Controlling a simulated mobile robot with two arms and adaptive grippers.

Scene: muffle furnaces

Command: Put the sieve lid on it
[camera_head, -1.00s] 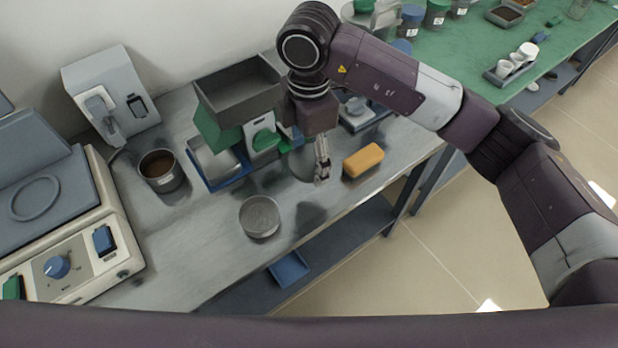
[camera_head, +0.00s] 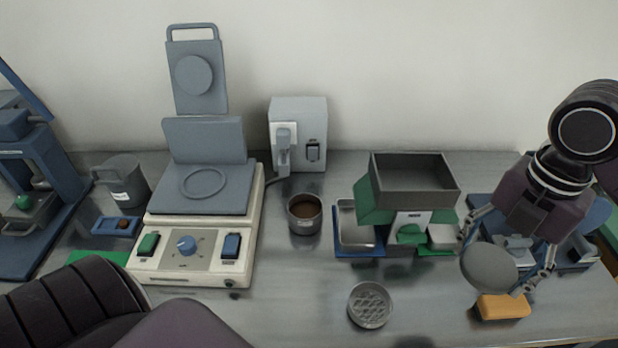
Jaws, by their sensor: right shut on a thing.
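The sieve (camera_head: 370,305) is a round grey pan with a mesh-like pattern inside. It stands open on the bench at the front centre of the head view. My right gripper (camera_head: 493,264) is shut on the sieve lid (camera_head: 486,268), a plain grey disc. The two fingers grip it at opposite edges. The lid appears raised and is right of the sieve, apart from it. My left gripper is out of view; only part of my arm shows at the lower left.
A yellow-orange block (camera_head: 503,307) lies just below the lid. A green stand with a grey hopper (camera_head: 413,178) is behind. A brown-filled cup (camera_head: 305,214) and a cream hotplate-like device (camera_head: 190,258) stand to the left. The bench around the sieve is clear.

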